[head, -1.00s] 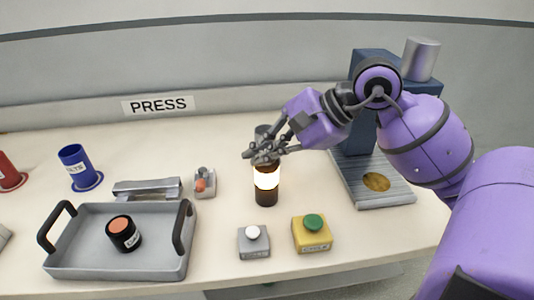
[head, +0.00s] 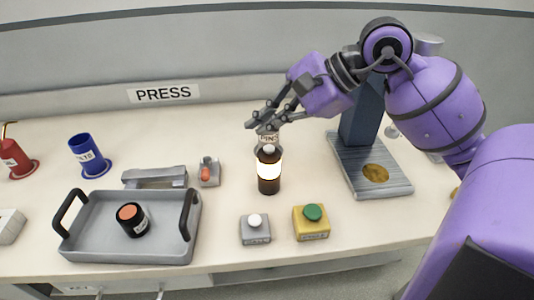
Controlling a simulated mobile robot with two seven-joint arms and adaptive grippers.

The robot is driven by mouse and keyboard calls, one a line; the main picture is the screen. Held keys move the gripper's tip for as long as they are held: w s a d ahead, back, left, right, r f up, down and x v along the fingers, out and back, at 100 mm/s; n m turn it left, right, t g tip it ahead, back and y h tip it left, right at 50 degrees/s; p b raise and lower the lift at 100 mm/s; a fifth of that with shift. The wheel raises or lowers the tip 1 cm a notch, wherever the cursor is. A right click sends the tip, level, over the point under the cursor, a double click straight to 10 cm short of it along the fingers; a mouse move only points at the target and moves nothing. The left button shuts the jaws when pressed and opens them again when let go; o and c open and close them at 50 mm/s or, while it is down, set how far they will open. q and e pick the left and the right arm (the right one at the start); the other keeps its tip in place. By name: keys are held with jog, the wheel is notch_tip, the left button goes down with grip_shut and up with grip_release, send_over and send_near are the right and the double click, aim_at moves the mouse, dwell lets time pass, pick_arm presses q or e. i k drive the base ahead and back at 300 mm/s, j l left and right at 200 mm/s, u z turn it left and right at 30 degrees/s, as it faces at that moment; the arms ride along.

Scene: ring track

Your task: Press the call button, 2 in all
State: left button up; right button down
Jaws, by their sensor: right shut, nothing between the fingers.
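Two push buttons stand near the table's front edge. One is a grey box with a white button (head: 255,221). The other is a yellow box with a green button (head: 312,213). My right gripper (head: 261,124) is shut and empty, behind and above the buttons in the picture, near the top of a dark bottle. It is apart from both buttons. My left gripper is not in view.
A grey tray (head: 100,254) with a black jar (head: 132,220) is at left. A grey press stand (head: 370,190) is at right.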

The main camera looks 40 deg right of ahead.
aim_at(255, 220)
jog(key=z, duration=0.85)
